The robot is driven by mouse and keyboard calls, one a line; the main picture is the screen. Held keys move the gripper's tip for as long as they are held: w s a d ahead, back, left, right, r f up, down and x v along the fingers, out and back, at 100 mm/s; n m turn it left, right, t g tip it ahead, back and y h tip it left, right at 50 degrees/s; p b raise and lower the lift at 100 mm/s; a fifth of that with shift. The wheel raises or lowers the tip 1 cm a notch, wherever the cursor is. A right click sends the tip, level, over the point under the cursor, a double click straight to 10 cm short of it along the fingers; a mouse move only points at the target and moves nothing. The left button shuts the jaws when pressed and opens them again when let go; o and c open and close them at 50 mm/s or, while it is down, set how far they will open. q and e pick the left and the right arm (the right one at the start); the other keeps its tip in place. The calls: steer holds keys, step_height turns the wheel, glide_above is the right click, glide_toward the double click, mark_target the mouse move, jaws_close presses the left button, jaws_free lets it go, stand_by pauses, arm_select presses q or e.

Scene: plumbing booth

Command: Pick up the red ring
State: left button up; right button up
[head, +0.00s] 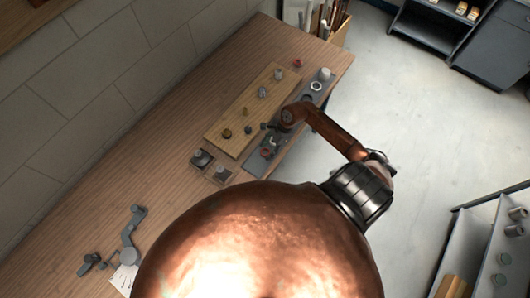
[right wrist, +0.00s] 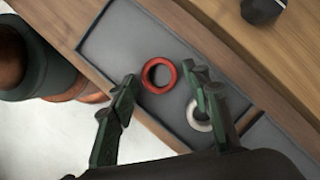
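The red ring (right wrist: 146,77) lies flat in a shallow grey tray (right wrist: 112,38), in the upper middle of the right wrist view. My right gripper (right wrist: 160,76) is open, one finger to each side of the ring in the picture. The fingers do not appear to touch it, and the height gap is hard to judge. A white ring (right wrist: 190,115) lies close to the right finger, which partly covers it. In the head view my right gripper (head: 267,128) is over the tray strip, small and dark. My left gripper is in neither view.
A wooden board (head: 229,122) with several small fittings lies beside the tray strip. A dark part (right wrist: 262,10) stands on the wood at the top right. Small square trays (head: 220,171) and grey pipe parts (head: 130,232) sit along the bench.

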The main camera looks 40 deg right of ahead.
steer(key=c, duration=0.6)
steer(key=shift+r, duration=0.1)
steer(key=shift+c, duration=0.2)
